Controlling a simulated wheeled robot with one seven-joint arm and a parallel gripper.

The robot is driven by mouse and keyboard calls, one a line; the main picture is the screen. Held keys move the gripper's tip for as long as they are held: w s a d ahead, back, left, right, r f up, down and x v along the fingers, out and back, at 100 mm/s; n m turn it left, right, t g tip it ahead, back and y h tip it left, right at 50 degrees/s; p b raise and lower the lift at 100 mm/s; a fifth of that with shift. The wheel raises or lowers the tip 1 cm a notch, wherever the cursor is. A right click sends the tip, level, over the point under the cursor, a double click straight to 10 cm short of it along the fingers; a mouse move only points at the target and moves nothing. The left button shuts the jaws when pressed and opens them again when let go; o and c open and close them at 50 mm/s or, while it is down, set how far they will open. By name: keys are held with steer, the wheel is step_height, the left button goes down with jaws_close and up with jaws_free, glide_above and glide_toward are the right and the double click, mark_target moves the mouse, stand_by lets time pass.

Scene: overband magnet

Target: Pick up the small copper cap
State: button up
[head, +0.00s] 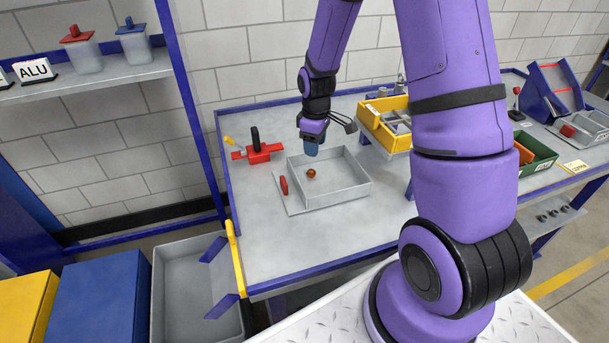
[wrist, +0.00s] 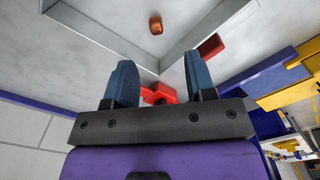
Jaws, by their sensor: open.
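The small copper cap (head: 311,173) lies inside a shallow grey tray (head: 350,190) on the workbench, toward the tray's left side. My gripper (head: 311,150) is above the tray's back left part, apart from the cap. In the wrist view my gripper (wrist: 157,82) has its two blue fingers spread, with nothing held between them.
A red clamp-like device with a black handle (head: 257,149) stands left of the tray. A red block (head: 284,185) lies by the tray's left wall. A yellow bin (head: 385,122) stands behind right. The bench front (head: 300,240) is clear.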

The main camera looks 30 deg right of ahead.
glide_above(314, 172)
steer(key=f, duration=0.5)
steer(key=shift+s+a, duration=0.2)
steer(key=shift+s, duration=0.05)
steer(key=shift+w+d+f, duration=0.15)
steer(key=shift+f, duration=1.35)
steer(key=shift+w+d+f, duration=0.1)
steer(key=shift+w+f, duration=0.05)
steer(key=shift+f, duration=1.35)
jaws_close()
